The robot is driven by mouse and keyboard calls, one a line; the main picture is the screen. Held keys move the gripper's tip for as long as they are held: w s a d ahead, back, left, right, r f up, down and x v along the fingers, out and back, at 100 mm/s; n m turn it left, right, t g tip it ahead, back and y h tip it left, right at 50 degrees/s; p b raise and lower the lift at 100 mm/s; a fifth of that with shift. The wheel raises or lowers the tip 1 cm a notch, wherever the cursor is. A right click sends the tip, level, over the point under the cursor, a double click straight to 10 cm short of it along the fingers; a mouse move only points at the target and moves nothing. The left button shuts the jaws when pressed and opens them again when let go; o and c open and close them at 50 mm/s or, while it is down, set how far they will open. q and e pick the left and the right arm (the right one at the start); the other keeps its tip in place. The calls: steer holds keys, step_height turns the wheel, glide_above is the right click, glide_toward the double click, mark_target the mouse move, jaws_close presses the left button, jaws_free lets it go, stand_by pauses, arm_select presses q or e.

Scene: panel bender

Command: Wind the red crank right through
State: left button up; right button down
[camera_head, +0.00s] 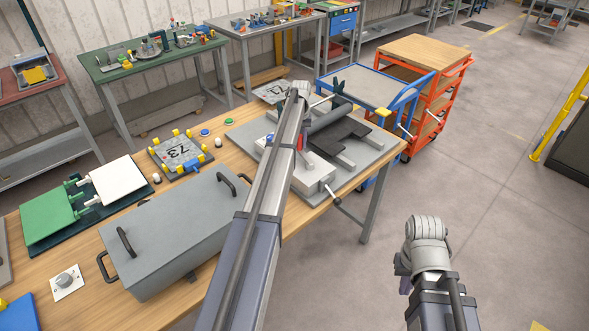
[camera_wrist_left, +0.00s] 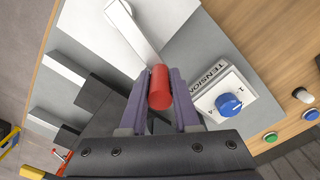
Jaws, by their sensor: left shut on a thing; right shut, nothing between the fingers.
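The red crank grip (camera_wrist_left: 160,86) stands between the purple fingers of my left gripper (camera_wrist_left: 160,102) in the left wrist view. The fingers are shut on it. A pale crank arm (camera_wrist_left: 133,32) runs from the grip toward the upper left. In the head view my left arm hides the crank and most of the gripper. The panel bender's grey base (camera_head: 372,170) and dark sheet (camera_head: 345,140) show beyond the arm. My right gripper (camera_head: 405,285) hangs over open floor, clear of the table, shut and empty; its fingers barely show.
A blue knob (camera_wrist_left: 229,104) on a TENSION plate sits close beside the left fingers. A grey lidded box (camera_head: 175,235) stands on the wooden table left of my left arm. A plate marked 73 (camera_head: 178,153) lies behind it. A blue cart (camera_head: 385,88) stands beyond the bender.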

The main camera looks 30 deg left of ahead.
arm_select(q)
steer(key=shift+w+d, duration=0.85)
steer(key=shift+d, duration=0.25)
steer(key=shift+w+d, duration=0.8)
steer(key=shift+d, duration=0.3)
steer(key=d, duration=0.3)
steer(key=shift+w+d, duration=0.15)
steer(key=shift+s+d, duration=0.25)
steer(key=shift+d, duration=0.55)
steer(key=shift+s+d, duration=0.2)
steer(key=shift+d, duration=0.6)
